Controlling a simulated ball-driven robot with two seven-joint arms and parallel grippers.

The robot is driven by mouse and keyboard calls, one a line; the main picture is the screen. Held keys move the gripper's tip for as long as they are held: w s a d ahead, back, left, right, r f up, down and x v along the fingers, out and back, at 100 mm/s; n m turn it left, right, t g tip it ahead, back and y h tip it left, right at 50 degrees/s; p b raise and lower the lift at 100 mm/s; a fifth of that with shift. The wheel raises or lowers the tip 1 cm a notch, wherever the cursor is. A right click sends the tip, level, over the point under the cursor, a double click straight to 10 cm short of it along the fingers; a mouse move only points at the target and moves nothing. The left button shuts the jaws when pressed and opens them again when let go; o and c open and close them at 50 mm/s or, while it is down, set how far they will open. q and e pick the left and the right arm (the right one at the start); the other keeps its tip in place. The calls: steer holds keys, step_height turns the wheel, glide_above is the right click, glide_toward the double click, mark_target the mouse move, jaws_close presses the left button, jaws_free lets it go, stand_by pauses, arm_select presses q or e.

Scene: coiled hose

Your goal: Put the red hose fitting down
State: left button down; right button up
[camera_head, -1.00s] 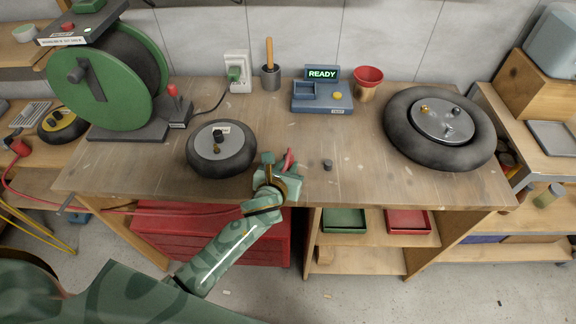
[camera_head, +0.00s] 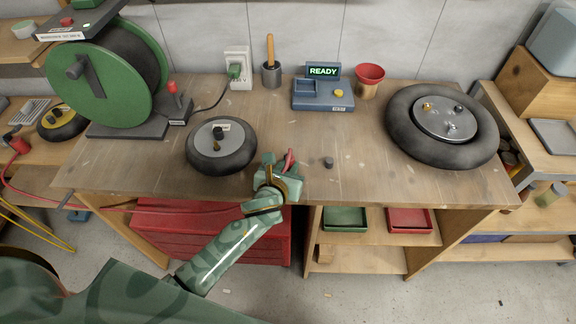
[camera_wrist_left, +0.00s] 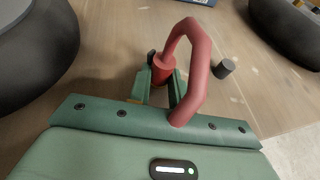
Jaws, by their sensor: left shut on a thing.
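The red hose fitting (camera_wrist_left: 163,70) is between the fingers of my left gripper (camera_wrist_left: 158,88) in the left wrist view, with a red bent hose end (camera_wrist_left: 198,60) curving up from it and back toward the wrist. In the head view my left gripper (camera_head: 276,165) is over the front part of the workbench (camera_head: 390,175), and the red hose end (camera_head: 289,160) shows beside it. The gripper is shut on the fitting. Whether the fitting touches the bench top is hidden. My right gripper is not in view.
A small dark cap (camera_head: 328,163) lies just right of the gripper. A blue device (camera_head: 322,95) reading READY and a green reel (camera_head: 100,80) stand farther back.

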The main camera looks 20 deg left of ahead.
arm_select(q)
steer(key=c, duration=1.2)
jaws_free()
steer(key=p+v, duration=0.3)
steer(key=v, duration=1.3)
steer(key=shift+s+p, duration=0.2)
steer(key=shift+p, duration=0.2)
